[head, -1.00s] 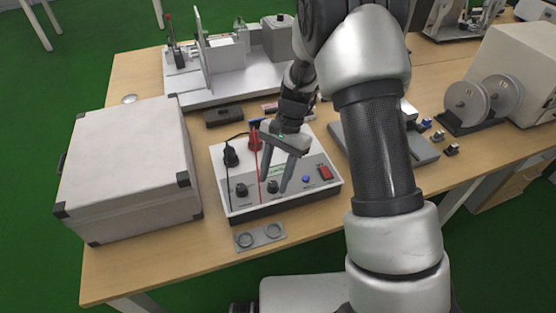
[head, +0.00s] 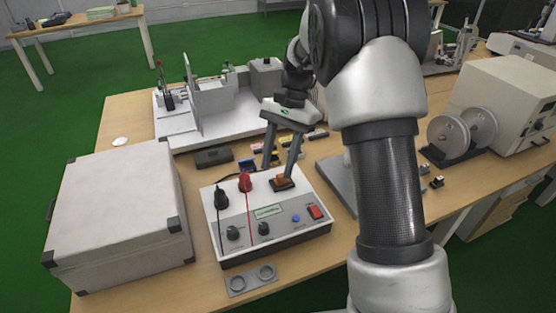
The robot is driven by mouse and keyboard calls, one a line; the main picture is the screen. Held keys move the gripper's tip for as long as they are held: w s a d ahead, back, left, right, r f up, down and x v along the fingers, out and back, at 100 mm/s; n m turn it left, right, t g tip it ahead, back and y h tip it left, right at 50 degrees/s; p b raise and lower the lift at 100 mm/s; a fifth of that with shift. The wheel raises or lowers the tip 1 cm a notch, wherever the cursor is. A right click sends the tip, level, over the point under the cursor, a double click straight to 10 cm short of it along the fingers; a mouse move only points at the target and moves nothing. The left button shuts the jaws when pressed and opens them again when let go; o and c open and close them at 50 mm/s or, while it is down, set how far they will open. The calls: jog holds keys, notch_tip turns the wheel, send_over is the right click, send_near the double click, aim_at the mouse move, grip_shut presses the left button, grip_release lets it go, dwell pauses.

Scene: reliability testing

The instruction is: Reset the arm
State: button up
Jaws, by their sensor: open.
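My gripper (head: 276,172) points down over the back part of a white control box (head: 268,238) on the wooden table. Its two fingers are apart. The right fingertip is in front of or at a small orange-brown part (head: 283,183) at the box's back right; I cannot tell if they touch. The box carries a black plug (head: 222,198) and a red plug (head: 245,181) with leads, two black knobs, a small display (head: 267,211), a blue button (head: 295,218) and a red switch (head: 314,212). My arm comes down from the upper right.
A grey case (head: 118,220) stands left of the box. A white rig (head: 180,120) stands behind. A plate with two rings (head: 251,279) lies in front. A machine with discs (head: 462,135) is at the right. My arm hides part of the table.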

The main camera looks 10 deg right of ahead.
dwell(0.4)
jog(key=s+d+r+n+t+p, duration=0.1)
jog(key=s+r, duration=0.1)
jog(key=r, duration=0.3)
jog(key=s+d+r+n+t+p, duration=0.1)
jog(key=s+r+p, duration=0.15)
jog(key=r, duration=0.35)
jog(key=s+d+r+n+t+h+p, duration=0.1)
jog(key=s+d+r+n+t+p, duration=0.1)
jog(key=s+r, duration=0.4)
jog(key=s+d+r+n+t+h+p, duration=0.1)
jog(key=s+d+r+n+t+p, duration=0.2)
jog(key=s, duration=0.9)
notch_tip(320, 180, up, 3)
jog(key=shift+s+d+r+n+t+h+p, duration=0.15)
jog(key=shift+s+d+n+t+h+p, duration=0.25)
jog(key=shift+t, duration=0.6)
jog(key=shift+w, duration=0.15)
